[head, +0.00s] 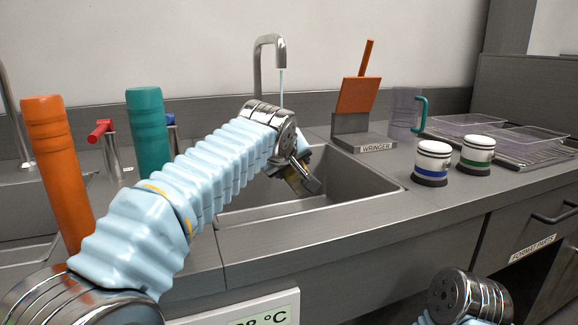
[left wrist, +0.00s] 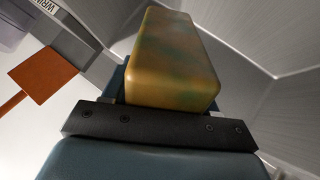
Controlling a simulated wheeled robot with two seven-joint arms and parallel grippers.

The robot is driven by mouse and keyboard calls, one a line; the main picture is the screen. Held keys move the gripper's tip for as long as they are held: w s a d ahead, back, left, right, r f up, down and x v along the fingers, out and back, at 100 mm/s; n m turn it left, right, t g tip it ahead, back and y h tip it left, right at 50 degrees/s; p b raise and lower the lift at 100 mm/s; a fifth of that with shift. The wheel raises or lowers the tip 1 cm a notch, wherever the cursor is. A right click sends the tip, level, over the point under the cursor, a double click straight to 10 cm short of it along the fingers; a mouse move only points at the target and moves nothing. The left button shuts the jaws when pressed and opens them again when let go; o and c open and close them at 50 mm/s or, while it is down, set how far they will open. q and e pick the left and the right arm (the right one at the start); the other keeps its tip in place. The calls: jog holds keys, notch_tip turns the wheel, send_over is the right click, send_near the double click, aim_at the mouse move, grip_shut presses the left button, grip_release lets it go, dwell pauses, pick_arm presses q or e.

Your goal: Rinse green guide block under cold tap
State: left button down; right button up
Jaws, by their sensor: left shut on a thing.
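My left gripper (head: 303,178) hangs over the sink basin (head: 345,185), shut on a block. In the left wrist view the block (left wrist: 172,58) looks yellow-brown with greenish patches and sits between the jaws. The tap (head: 257,65) stands behind the sink, with a thin water stream (head: 281,82) falling from its spout. The stream's lower end is hidden behind my left wrist, so I cannot tell whether it meets the block. A blue tap handle (head: 171,119) shows partly behind the teal bottle. My right wrist is at the lower right; its fingers are out of view.
A teal bottle (head: 148,130), an orange bottle (head: 55,165) and a red handle (head: 101,130) stand left. Right of the sink are the wringer (head: 357,100), a clear mug (head: 405,110), two striped jars (head: 432,160) (head: 476,152) and a rack with clear trays (head: 535,150).

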pick_arm(q)
jog(key=shift+s+d+r, duration=0.1)
jog(key=shift+d+r, duration=0.05)
jog(key=shift+d, duration=0.1)
jog(key=shift+a, duration=0.15)
jog(key=shift+w+a, duration=0.25)
jog(key=shift+a, duration=0.15)
jog(key=shift+s+d, duration=0.1)
jog(key=shift+d, duration=0.1)
jog(key=shift+s+d, duration=0.15)
jog(key=shift+d, duration=0.2)
dwell(0.3)
jog(key=shift+w+a, duration=0.25)
jog(key=shift+a, duration=0.3)
